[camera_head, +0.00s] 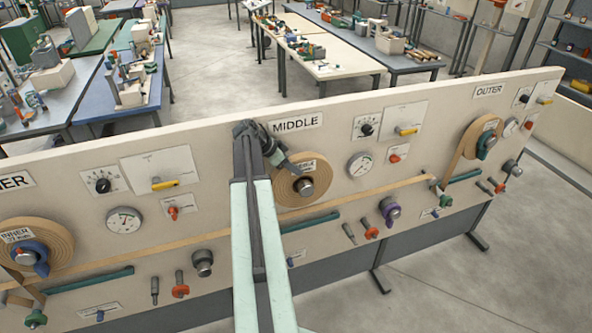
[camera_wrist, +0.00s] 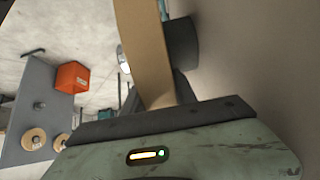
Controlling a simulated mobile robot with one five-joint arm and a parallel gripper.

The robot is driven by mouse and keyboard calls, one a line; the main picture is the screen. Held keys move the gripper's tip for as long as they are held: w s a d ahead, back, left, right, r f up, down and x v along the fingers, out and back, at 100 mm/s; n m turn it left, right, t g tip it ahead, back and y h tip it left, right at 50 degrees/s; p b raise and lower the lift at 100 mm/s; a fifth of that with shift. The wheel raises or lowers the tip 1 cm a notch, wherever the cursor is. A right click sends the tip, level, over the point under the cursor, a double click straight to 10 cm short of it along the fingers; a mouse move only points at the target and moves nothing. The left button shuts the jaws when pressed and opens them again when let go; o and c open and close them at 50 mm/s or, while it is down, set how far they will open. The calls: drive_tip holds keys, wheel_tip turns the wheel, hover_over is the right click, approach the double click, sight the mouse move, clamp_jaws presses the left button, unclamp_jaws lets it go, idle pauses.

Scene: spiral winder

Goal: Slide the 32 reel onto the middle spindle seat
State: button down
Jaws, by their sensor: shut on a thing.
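The tan reel (camera_head: 290,193) at the MIDDLE station has a white label that is too small to read surely. A grey spindle end (camera_head: 306,187) shows at its centre, so it appears to be around the middle spindle. My gripper (camera_head: 290,166) is shut on the reel's upper left part. The wrist view shows the reel (camera_wrist: 143,45) edge-on, with a dark round part (camera_wrist: 181,45) between it and the panel face. I cannot tell how far along the spindle the reel sits. My arm hides the panel left of the reel.
The panel (camera_head: 330,160) carries an inner reel (camera_head: 60,238) and an outer reel (camera_head: 471,139), gauges, levers and knobs. A tan strip (camera_head: 380,188) runs across it below the middle reel. The wrist view shows an orange box (camera_wrist: 71,77) and small reels (camera_wrist: 34,139) beyond.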

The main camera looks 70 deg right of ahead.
drive_tip(key=shift+d+f, duration=0.1)
drive_tip(key=shift+f, duration=0.05)
drive_tip(key=c, duration=0.9)
unclamp_jaws()
drive_tip(key=shift+w, duration=0.1)
drive_tip(key=p+v, duration=0.6)
drive_tip(key=v, duration=0.1)
drive_tip(key=shift+r, duration=0.4)
drive_tip(key=shift+w+a, duration=0.1)
drive_tip(key=shift+a, duration=0.15)
drive_tip(key=shift+f, duration=0.15)
